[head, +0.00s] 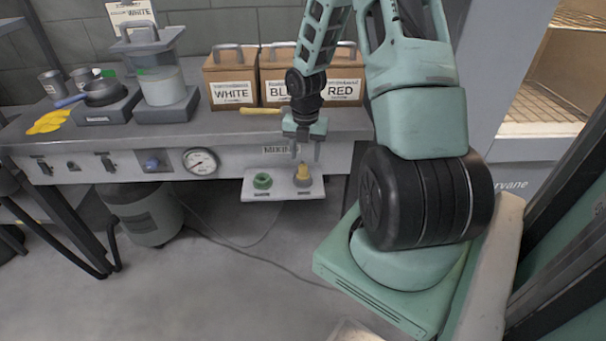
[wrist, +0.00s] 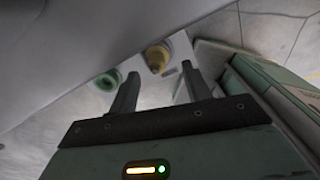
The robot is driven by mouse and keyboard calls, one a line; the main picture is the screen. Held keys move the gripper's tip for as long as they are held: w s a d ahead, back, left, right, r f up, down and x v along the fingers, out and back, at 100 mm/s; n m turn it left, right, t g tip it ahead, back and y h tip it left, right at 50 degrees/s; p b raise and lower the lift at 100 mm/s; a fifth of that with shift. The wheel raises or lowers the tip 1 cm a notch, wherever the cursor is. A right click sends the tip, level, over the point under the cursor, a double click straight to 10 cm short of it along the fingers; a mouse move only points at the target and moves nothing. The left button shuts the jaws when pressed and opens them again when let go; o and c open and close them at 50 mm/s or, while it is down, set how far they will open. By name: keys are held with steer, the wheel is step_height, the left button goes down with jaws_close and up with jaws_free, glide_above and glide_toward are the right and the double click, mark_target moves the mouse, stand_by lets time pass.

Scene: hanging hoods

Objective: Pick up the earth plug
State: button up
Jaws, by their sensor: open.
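A small light shelf (head: 282,193) juts from the bench front and carries two small fittings. On its right stands a yellow plug-like piece (head: 303,176), upright; on its left is a green ring-like piece (head: 262,181). Their labels are too small to read, so I cannot tell by name which is the earth plug. My gripper (head: 306,156) is open and empty, pointing down just above the yellow piece. In the wrist view the yellow piece (wrist: 157,58) shows between and beyond the fingertips (wrist: 160,72), and the green piece (wrist: 107,80) lies left of the left finger.
The bench front (head: 230,160) with a gauge (head: 200,161) and switches is close behind the shelf. Boxes marked WHITE (head: 231,94) and RED (head: 342,91) stand on the bench, with a yellow handle (head: 261,111) near its edge. A cable (head: 270,265) lies on open floor.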

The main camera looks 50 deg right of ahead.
mark_target(303, 165)
steer(key=f, duration=0.3)
steer(key=f+b, duration=0.1)
steer(key=f, duration=0.1)
steer(key=shift+w+a+f, duration=0.1)
steer(key=shift+w+a, duration=0.05)
steer(key=shift+a, duration=0.15)
jaws_close()
